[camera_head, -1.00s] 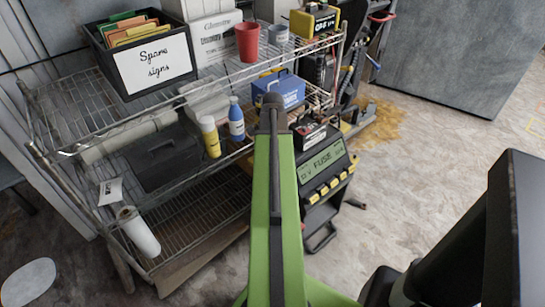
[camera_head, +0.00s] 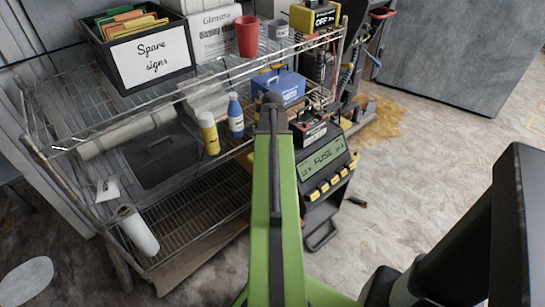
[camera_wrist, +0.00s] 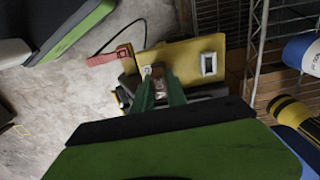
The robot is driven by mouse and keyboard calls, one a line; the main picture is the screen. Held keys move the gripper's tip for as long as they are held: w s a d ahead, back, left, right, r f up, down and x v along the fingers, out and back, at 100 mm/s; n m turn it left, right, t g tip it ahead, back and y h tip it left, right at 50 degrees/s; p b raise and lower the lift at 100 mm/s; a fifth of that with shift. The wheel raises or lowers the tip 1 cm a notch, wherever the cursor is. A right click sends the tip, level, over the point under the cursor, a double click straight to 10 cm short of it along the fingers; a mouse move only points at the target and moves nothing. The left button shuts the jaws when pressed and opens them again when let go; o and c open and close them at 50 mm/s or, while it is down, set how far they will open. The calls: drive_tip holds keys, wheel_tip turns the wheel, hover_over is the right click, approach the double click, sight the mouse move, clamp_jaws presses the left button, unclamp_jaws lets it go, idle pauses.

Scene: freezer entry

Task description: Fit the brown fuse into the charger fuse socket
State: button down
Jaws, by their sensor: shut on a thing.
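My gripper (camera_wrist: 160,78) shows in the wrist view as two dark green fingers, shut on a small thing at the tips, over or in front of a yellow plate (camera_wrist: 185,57). The held thing is mostly hidden; its brown colour does not show clearly. A pale-framed opening (camera_wrist: 209,63) is in the plate, right of the fingertips and apart from them. I cannot tell if it is the fuse socket. In the head view my arm hides the gripper.
A wire shelf (camera_head: 75,145) on the left holds a sign box (camera_head: 150,58), a yellow bottle (camera_head: 209,134), a blue bottle (camera_head: 235,118) and a blue case (camera_head: 280,88). A red clamp (camera_wrist: 105,57) with a black cable is left of the yellow plate.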

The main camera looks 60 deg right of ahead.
drive_tip(key=shift+f, duration=0.25)
drive_tip(key=c, duration=1.3)
unclamp_jaws()
drive_tip(key=shift+o, duration=0.2)
wheel_tip(320, 180, up, 18)
drive_tip(key=p, duration=1.7)
drive_tip(key=shift+f, duration=0.2)
